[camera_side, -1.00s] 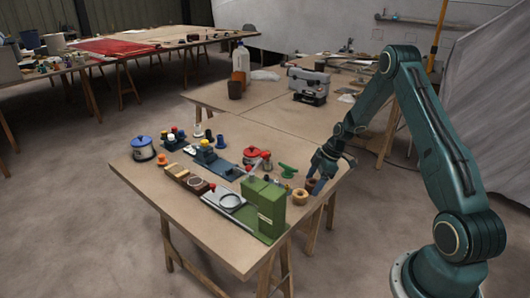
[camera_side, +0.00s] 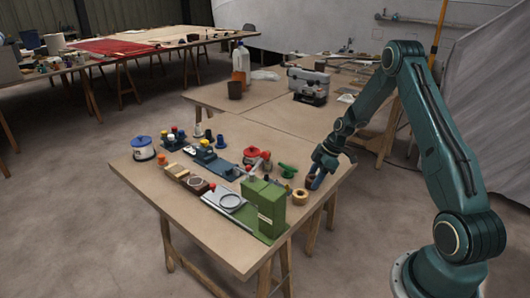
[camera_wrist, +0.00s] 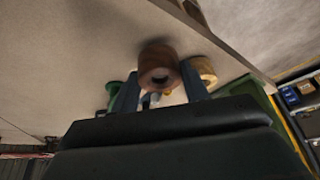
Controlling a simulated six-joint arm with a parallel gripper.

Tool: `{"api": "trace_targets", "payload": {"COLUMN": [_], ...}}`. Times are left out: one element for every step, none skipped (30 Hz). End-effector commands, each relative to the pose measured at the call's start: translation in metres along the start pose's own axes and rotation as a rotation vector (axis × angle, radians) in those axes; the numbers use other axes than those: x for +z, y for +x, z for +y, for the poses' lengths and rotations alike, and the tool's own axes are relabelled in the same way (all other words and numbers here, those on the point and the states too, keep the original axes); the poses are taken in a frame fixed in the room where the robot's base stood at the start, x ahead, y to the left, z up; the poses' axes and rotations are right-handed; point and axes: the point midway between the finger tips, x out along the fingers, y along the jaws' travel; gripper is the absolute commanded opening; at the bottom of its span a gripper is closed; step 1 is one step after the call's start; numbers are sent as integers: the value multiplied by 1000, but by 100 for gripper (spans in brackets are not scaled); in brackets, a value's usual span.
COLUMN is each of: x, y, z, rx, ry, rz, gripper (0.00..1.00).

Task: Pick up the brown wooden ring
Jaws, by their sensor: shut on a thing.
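A paler tan ring (camera_wrist: 205,70) is just right of the brown one in the wrist view. In the side view the tan ring (camera_side: 300,197) stands just left of my fingers.
A green block (camera_side: 264,206) stands at the near table edge, left of my gripper. A green-handled piece (camera_side: 287,170) lies behind the tan ring. Blue fixtures, small pegs and a blue-lidded pot (camera_side: 142,148) fill the left. The table behind my gripper has free room.

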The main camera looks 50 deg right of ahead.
Motion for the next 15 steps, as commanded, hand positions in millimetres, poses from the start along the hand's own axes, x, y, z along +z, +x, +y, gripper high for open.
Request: {"api": "trace_targets", "payload": {"x": [-3, -4, -6, -8, -10, -13, -15, -17, -21, -23, -26, -29, -32, -34, -38], "y": [-7, -10, -16, -20, -25, -32, -37, -42, -50, -56, -63, -71, -77, -84, -92], "z": [0, 0, 0, 1, 1, 1, 1, 0, 1, 1, 1, 1, 1, 1, 1], "rx": [3, 2, 3, 4, 4, 4, 5, 4, 6, 5, 5, 5, 6, 6, 6], "ry": [-1, -1, -2, -2, -2, -2, -2, -2, -4, -3, -3, -3, -3, -3, -3], "rz": [0, 0, 0, 0, 0, 0, 0, 0, 1, 1, 0, 0, 0, 0, 0], "gripper": [22, 22, 22, 22, 22, 22, 22, 22, 22, 22, 22, 22, 22, 22, 22]}}
